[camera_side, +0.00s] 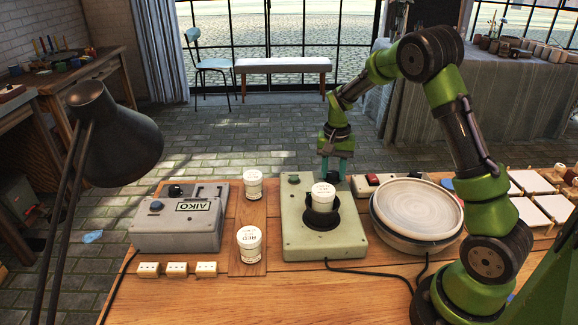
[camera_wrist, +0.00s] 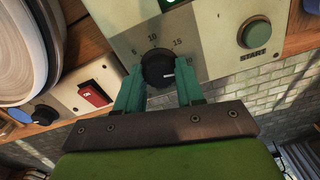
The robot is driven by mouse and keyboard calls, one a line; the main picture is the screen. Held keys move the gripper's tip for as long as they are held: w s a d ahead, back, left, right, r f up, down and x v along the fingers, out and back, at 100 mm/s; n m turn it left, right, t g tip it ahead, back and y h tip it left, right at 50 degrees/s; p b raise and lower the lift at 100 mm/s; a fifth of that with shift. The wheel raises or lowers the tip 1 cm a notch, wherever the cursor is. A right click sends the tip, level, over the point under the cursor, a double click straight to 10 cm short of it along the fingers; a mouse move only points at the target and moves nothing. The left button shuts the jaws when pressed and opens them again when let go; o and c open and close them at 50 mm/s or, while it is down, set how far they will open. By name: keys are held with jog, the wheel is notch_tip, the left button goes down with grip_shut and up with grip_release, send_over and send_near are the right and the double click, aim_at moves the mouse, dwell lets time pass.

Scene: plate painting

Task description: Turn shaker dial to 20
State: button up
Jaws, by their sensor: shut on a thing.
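The shaker (camera_side: 300,240) is a pale green box with a white cup (camera_side: 323,195) in its black round holder. Its black dial (camera_wrist: 157,67) shows in the wrist view, with 10 and 15 printed around it; the number further right is partly hidden by a finger. A small pale mark sits on the dial's right side; its exact reading is not clear. My gripper (camera_wrist: 158,86) is shut on the dial, one teal finger on each side.
A green START button (camera_wrist: 255,33) is on the same shaker face. A box with a red switch (camera_wrist: 93,94) and stacked plates (camera_side: 418,208) stand close on the right in the side view. Two white cups (camera_side: 249,243) and a grey AIKO box (camera_side: 180,222) are left.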

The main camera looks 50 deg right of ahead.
aim_at(333, 176)
jog(key=o, duration=1)
jog(key=shift+o, duration=0.2)
notch_tip(333, 176, up, 17)
jog(key=shift+f, duration=0.1)
jog(key=s+a+r+n+t+y, duration=0.1)
jog(key=s+a+n+t, duration=0.6)
jog(key=s+a, duration=1)
jog(key=shift+s+a+r+y, duration=0.35)
jog(key=shift+a+y, duration=0.15)
jog(key=shift+a, duration=0.65)
